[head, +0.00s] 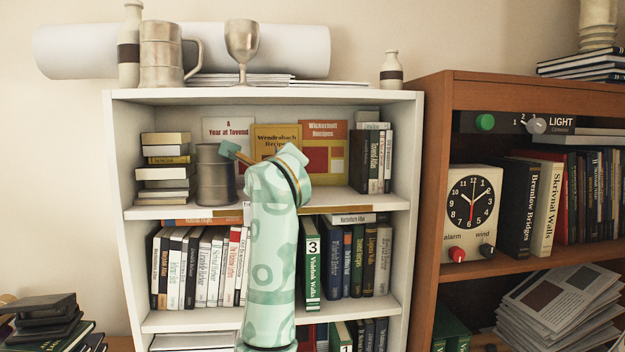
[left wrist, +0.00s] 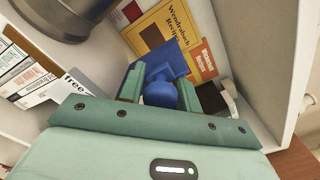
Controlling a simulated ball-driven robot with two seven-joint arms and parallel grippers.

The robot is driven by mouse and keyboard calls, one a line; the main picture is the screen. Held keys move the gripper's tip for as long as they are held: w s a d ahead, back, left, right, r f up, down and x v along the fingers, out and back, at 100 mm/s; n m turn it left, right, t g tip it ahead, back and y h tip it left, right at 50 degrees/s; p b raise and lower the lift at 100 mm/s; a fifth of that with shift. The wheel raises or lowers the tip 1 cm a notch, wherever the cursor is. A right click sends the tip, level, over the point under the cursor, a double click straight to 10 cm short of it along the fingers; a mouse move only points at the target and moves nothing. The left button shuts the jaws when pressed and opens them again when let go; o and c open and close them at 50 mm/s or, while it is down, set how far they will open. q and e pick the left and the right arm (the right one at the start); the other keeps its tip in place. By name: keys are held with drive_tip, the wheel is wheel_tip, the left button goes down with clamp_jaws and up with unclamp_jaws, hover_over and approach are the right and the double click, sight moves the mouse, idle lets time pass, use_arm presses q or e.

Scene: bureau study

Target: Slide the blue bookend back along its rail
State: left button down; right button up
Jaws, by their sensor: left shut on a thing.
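The blue bookend (left wrist: 160,58) shows in the left wrist view as a blue plate with a round knob facing me. My left gripper (left wrist: 160,88) is shut on that knob, one green finger on each side. In the head view my left arm rises up the middle of the white bookcase to the upper shelf. Its wrist hides the bookend there and most of the gripper. The rail cannot be made out clearly. My right gripper is in neither view.
A pewter tankard (head: 215,175) and stacked books (head: 165,165) stand left of my wrist. The yellow recipe book (head: 277,138) is behind it. Upright books (head: 370,158) fill the shelf's right end. The bookcase (head: 407,150) has side walls; a wooden cabinet (head: 430,200) adjoins it.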

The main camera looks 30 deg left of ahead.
use_arm(q)
drive_tip(key=shift+s+a+r, duration=0.1)
drive_tip(key=shift+s+a, duration=0.75)
drive_tip(key=shift+a, duration=0.3)
drive_tip(key=shift+s+a+r+b, duration=0.1)
drive_tip(key=shift+s+a+b, duration=0.3)
drive_tip(key=shift+a, duration=0.15)
drive_tip(key=c, duration=1.1)
unclamp_jaws()
drive_tip(key=shift+d, duration=0.15)
